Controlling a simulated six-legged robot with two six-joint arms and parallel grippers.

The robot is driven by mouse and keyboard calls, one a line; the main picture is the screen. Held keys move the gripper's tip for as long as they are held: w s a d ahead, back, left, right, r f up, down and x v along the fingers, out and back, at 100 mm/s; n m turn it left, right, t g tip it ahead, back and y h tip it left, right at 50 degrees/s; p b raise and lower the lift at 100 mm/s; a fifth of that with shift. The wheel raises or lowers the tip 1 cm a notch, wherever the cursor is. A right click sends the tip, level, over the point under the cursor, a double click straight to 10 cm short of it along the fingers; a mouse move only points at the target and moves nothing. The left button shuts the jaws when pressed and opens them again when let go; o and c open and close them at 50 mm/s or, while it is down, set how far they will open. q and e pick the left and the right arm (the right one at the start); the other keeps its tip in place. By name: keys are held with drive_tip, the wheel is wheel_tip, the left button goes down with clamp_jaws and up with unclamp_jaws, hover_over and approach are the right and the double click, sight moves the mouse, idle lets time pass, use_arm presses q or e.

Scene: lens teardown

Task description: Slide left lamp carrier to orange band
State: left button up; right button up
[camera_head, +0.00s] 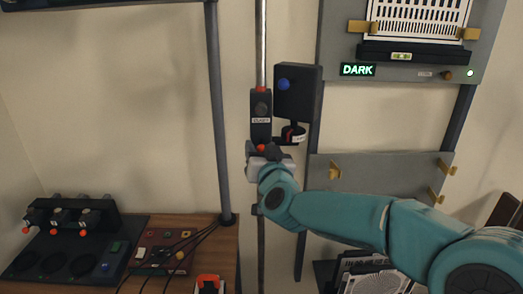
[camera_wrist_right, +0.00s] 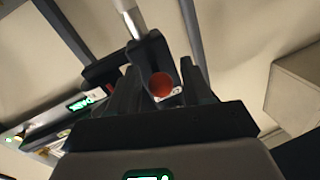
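The left lamp carrier (camera_head: 261,116) is a dark labelled block on a vertical pole (camera_head: 261,45), with a black lamp box (camera_head: 297,95) at its right. A red-orange piece shows at its top and a red-orange knob (camera_head: 261,148) at its lower end. My right gripper (camera_head: 263,152) is at that lower end. In the right wrist view its dark fingers (camera_wrist_right: 160,82) stand on either side of a dark block with the round knob (camera_wrist_right: 161,85). Whether they press on it cannot be told. I cannot make out an orange band on the pole. My left gripper is not in view.
A grey panel with a lit DARK sign (camera_head: 357,70) is at upper right. A lower grey panel (camera_head: 320,190) carries brass clips. A wooden bench (camera_head: 226,262) with cables stands at lower left, beside a dark tray (camera_head: 40,258). A grey post (camera_head: 218,110) runs left of the pole.

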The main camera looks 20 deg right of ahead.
drive_tip(key=shift+s, duration=0.1)
drive_tip(key=shift+s, duration=0.3)
drive_tip(key=s+a+b, duration=0.1)
drive_tip(key=s+b, duration=0.1)
drive_tip(key=s, duration=1.3)
drive_tip(key=shift+s+a+b, duration=0.2)
drive_tip(key=shift+s+b, duration=0.05)
drive_tip(key=shift+b, duration=0.15)
